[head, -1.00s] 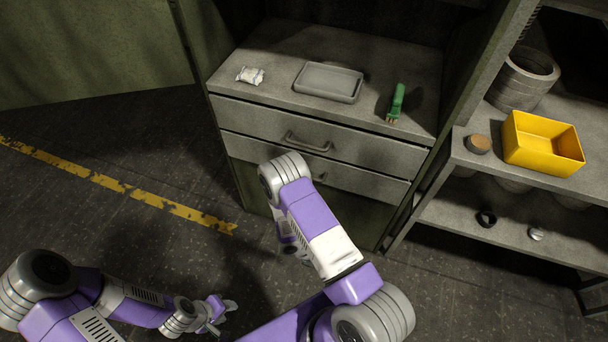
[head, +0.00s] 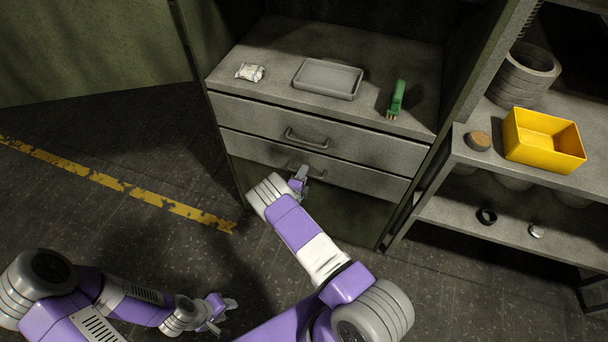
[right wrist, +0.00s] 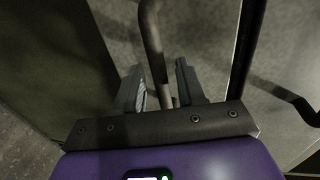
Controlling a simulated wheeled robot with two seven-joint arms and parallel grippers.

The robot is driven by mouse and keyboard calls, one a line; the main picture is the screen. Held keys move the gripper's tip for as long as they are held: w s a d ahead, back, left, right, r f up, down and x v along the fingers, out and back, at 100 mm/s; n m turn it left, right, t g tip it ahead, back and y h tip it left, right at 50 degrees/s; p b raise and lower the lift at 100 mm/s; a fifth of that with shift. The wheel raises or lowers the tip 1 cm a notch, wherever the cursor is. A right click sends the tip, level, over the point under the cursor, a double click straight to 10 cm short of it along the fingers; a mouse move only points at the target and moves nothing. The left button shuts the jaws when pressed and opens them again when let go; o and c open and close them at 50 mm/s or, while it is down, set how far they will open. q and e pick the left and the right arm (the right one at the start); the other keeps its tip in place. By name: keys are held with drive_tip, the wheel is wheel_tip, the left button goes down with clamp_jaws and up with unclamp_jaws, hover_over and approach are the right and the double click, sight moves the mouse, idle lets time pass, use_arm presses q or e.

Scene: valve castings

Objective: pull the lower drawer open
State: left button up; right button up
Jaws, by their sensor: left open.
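The lower drawer (head: 372,180) is shut in the grey cabinet, below the upper drawer (head: 375,148). Its handle (head: 312,171) is partly covered by my right gripper (head: 301,178) in the head view. In the right wrist view, my right gripper (right wrist: 160,88) has its fingers apart, with the lower handle's bar (right wrist: 152,35) running between them. I cannot tell whether either finger touches the bar. My left gripper (head: 226,306) is open and empty, low over the floor and away from the cabinet.
On the cabinet top are a grey tray (head: 328,79), a white crumpled packet (head: 250,72) and a green object (head: 397,99). The upper drawer's handle (head: 305,140) sticks out just above. A shelf (head: 462,153) with a yellow bin (head: 543,155) stands right. Floor in front is clear.

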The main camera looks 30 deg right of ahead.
drive_tip(key=shift+w+d+f, duration=0.1)
drive_tip(key=shift+w+d, duration=0.3)
drive_tip(key=shift+d, duration=0.05)
use_arm(q)
drive_tip(key=shift+f, duration=0.15)
use_arm(e)
clamp_jaws()
